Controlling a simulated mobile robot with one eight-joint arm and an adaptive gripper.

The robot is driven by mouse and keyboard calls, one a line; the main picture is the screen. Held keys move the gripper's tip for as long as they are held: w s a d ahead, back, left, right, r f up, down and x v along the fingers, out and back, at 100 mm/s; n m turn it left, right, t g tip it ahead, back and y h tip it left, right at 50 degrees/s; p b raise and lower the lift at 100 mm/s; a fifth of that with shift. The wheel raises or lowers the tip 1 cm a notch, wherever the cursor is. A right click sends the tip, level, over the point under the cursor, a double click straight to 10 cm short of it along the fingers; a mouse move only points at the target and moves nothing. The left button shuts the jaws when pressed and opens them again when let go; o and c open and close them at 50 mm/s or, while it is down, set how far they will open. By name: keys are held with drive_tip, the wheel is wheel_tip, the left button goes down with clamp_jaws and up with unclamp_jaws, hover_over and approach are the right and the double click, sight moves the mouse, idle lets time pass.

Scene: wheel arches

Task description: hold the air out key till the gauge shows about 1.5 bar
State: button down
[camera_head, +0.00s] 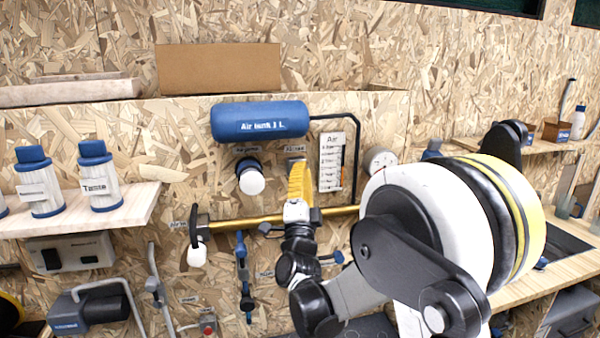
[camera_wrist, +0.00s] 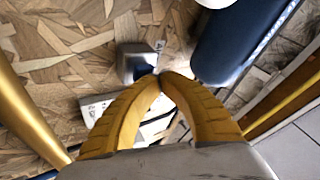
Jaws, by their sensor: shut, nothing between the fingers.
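The blue air tank (camera_head: 260,120) hangs on the chipboard wall in the head view, and its side shows in the wrist view (camera_wrist: 232,42). My gripper (camera_head: 297,168) is shut and empty, its yellow fingers pointing at the wall just below the tank's right end. In the wrist view the closed fingertips (camera_wrist: 163,76) are close to a grey square key (camera_wrist: 138,64); I cannot tell whether they touch it. Its label is too blurred to read, and in the head view my fingers mostly hide it. The round gauge (camera_head: 380,160) is right of the chart; its reading is too small to tell.
A white-capped black knob (camera_head: 250,177) is left of my fingers. An upright Air chart (camera_head: 332,162) hangs to their right, framed by a black pipe (camera_head: 357,130). A brass rail (camera_head: 235,222) runs below. A shelf (camera_head: 130,207) with blue-capped bottles juts out at left.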

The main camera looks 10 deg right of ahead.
drive_tip(key=shift+s, duration=0.9)
drive_tip(key=s, duration=0.5)
drive_tip(key=shift+b, duration=0.4)
